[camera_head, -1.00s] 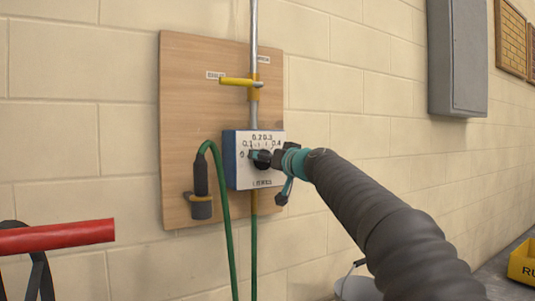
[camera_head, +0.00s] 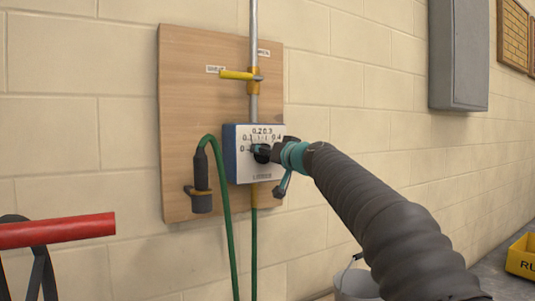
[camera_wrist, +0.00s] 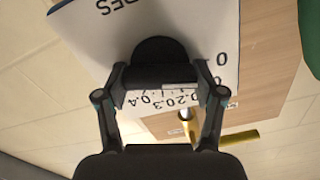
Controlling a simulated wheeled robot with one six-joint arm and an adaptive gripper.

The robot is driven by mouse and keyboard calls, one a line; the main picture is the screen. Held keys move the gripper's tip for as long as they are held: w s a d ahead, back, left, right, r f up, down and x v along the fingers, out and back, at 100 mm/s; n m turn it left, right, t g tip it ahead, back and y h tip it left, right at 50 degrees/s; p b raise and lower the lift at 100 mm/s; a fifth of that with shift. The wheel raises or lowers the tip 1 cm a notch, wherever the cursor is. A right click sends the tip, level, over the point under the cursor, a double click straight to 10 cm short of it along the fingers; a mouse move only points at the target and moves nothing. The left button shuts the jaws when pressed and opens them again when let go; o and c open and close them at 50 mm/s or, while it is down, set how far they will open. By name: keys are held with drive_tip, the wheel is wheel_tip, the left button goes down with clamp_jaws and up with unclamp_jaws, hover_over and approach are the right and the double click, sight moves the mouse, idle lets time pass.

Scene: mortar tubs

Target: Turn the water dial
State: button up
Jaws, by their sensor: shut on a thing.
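The water dial is a black knob (camera_wrist: 160,50) on the white front of a blue-sided box (camera_head: 241,173). The box is fixed to a wooden board on the wall. My gripper (camera_head: 263,152) reaches in from the right and covers part of the knob and scale. In the wrist view my gripper (camera_wrist: 160,80) has its two fingers on either side of the knob's bar, shut on it. The knob's pointer mark cannot be made out.
A yellow lever (camera_head: 237,75) sits on the pipe (camera_head: 254,25) above the box. A green hose (camera_head: 226,215) hangs at the left from a black nozzle in a holder (camera_head: 201,190). A red bar (camera_head: 55,231) is at lower left. A bucket (camera_head: 355,284) stands below my arm.

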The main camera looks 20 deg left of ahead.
drive_tip(key=m, duration=0.4)
drive_tip(key=shift+w+d+m, duration=0.1)
drive_tip(key=shift+m, duration=0.2)
drive_tip(key=m, duration=0.4)
drive_tip(key=m+p, duration=0.1)
drive_tip(key=m, duration=0.4)
drive_tip(key=shift+f, duration=0.15)
drive_tip(key=shift+f+m+p, duration=0.1)
drive_tip(key=shift+m+p, duration=0.5)
drive_tip(key=shift+m, duration=1.2)
drive_tip(key=o, duration=1.1)
drive_tip(key=shift+w, duration=0.1)
drive_tip(key=shift+o, duration=0.2)
drive_tip(key=shift+f, duration=0.1)
